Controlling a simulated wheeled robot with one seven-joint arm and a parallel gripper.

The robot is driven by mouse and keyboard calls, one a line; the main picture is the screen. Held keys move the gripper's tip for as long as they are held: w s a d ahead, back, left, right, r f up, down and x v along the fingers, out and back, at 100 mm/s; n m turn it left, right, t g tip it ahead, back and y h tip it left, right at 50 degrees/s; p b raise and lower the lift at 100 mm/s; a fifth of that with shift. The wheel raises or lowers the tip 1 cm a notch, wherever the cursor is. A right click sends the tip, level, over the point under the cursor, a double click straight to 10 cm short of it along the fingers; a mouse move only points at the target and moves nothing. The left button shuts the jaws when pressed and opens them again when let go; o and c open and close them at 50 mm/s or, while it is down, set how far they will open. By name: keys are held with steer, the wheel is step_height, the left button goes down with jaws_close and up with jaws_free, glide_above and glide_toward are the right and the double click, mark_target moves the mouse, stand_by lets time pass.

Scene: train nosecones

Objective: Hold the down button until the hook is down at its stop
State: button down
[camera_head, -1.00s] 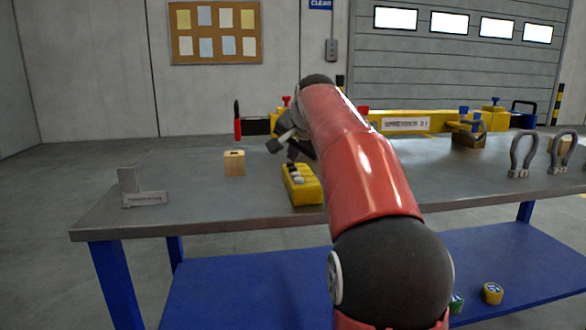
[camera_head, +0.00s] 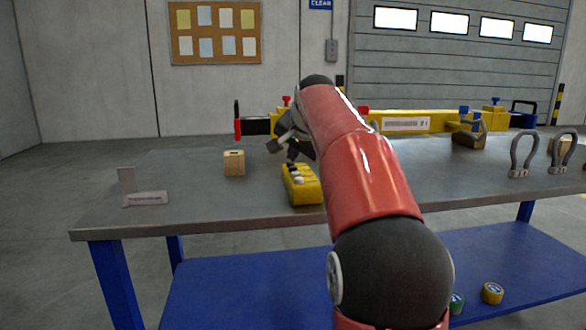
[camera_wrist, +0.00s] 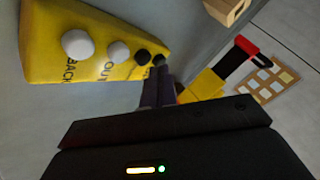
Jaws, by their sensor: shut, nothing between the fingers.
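The yellow button box (camera_head: 304,191) lies on the table, left of my red arm. In the wrist view the box (camera_wrist: 95,25) shows two white buttons and two black buttons in a row, with dark lettering beside them. My gripper (camera_wrist: 160,72) is shut and empty. Its fingertips are at the far black button (camera_wrist: 159,60); I cannot tell whether they press it. In the head view my gripper (camera_head: 292,157) is over the far end of the box, partly hidden by the wrist. I cannot make out the hook in either view.
A small wooden block (camera_head: 234,163) stands left of the box. A grey angle bracket (camera_head: 145,197) is at the table's left. A yellow beam (camera_head: 405,123) runs along the back. Grey shackles (camera_head: 522,155) stand at the right. The table between bracket and block is clear.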

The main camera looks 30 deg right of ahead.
steer(key=shift+f, duration=0.3)
steer(key=shift+f+b, duration=0.45)
steer(key=shift+f, duration=0.05)
stand_by(0.5)
steer(key=shift+r, duration=0.1)
stand_by(6.0)
steer(key=shift+r+p, duration=0.8)
steer(key=shift+p, duration=0.2)
